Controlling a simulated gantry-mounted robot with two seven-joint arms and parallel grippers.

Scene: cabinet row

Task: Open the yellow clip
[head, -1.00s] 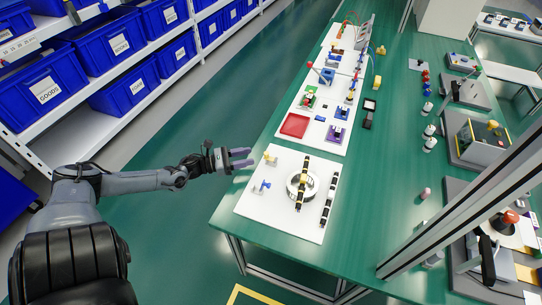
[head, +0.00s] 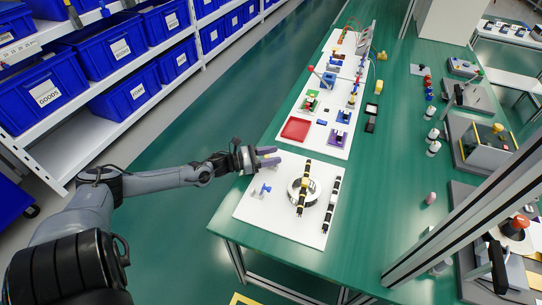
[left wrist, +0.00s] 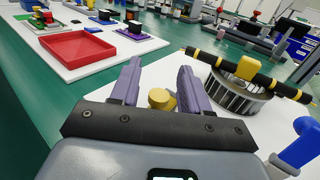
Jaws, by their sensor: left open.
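A small yellow part with a rounded knob, which I take as the yellow clip, shows in the left wrist view (left wrist: 161,99) between my purple fingers. In the head view it is hidden by my left gripper (head: 272,156), at the upper left of the white board (head: 252,215). The left gripper (left wrist: 158,82) is open around the knob's line of sight; I cannot tell whether a finger touches it. A blue part (head: 262,189) of similar size stands nearer on the board. A black bar with yellow bands and a yellow block (left wrist: 247,68) lies across a round metal piece (left wrist: 238,94).
A second banded bar (head: 331,204) lies at the board's right side. Beyond, another white board carries a red tray (head: 296,129) and several small parts. A metal post (head: 455,200) rises at right.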

